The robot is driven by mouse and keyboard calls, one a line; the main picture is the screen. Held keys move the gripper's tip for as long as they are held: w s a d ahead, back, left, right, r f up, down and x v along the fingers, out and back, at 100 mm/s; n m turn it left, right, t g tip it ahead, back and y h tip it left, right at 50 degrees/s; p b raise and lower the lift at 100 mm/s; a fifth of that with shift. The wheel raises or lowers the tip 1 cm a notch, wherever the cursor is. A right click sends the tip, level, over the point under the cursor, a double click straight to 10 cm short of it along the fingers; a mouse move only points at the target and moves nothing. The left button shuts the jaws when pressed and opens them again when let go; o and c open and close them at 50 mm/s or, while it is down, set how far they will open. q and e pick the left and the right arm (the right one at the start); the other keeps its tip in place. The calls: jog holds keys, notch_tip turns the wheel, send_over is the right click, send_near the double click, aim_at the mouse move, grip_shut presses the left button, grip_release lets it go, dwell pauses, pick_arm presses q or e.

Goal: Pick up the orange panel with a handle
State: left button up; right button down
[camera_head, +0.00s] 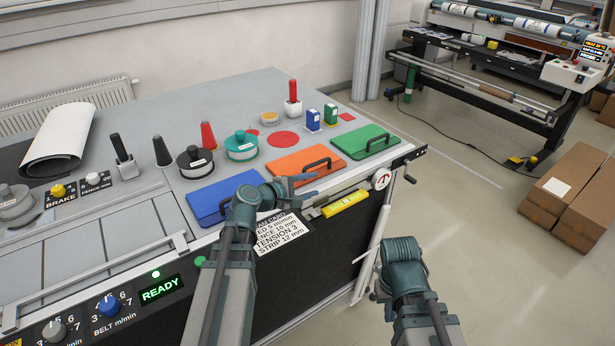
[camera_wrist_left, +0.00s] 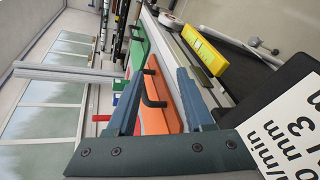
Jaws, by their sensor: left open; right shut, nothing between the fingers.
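The orange panel (camera_head: 288,162) lies flat on the bench near its front edge, between a blue panel and a green panel. Its black bar handle (camera_head: 318,164) stands up along its right part. My left gripper (camera_head: 306,187) is open at the panel's front left side, its fingers pointing toward the handle. In the left wrist view the orange panel (camera_wrist_left: 156,118) and its handle (camera_wrist_left: 151,88) appear between the two open fingers (camera_wrist_left: 160,78); I cannot tell whether they touch. Of my right arm only the wrist part shows, in front of the bench; its fingers are hidden.
The blue panel (camera_head: 222,196) lies left and the green panel (camera_head: 360,139) right of it. A yellow level (camera_head: 344,204) sits on the bench's front edge. Small blue and green boxes (camera_head: 313,119) and a red disc (camera_head: 283,139) stand behind.

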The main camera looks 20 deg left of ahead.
aim_at(319, 163)
pick_arm(q)
jog(key=a+n, duration=0.1)
jog(key=a+n+t, duration=0.1)
jog(key=a, duration=0.1)
jog(key=w+a+n, duration=0.1)
jog(key=shift+a+r+t+y+b, duration=0.35)
jog(key=shift+a+t+y, duration=0.05)
jog(key=shift+w+a+r, duration=0.1)
jog(key=shift+a+r, duration=0.05)
jog(key=shift+a, duration=0.15)
jog(key=b+x, duration=0.1)
jog(key=x, duration=0.7)
jog(key=shift+w+d+b, duration=0.1)
jog(key=shift+w+b, duration=0.15)
jog(key=shift+b, duration=0.1)
jog(key=shift+b+x, duration=0.6)
jog(key=shift+x, duration=2.05)
jog(key=shift+a, duration=0.2)
pick_arm(e)
notch_tip(319, 163, down, 4)
jog(key=shift+f, duration=0.2)
pick_arm(q)
grip_shut()
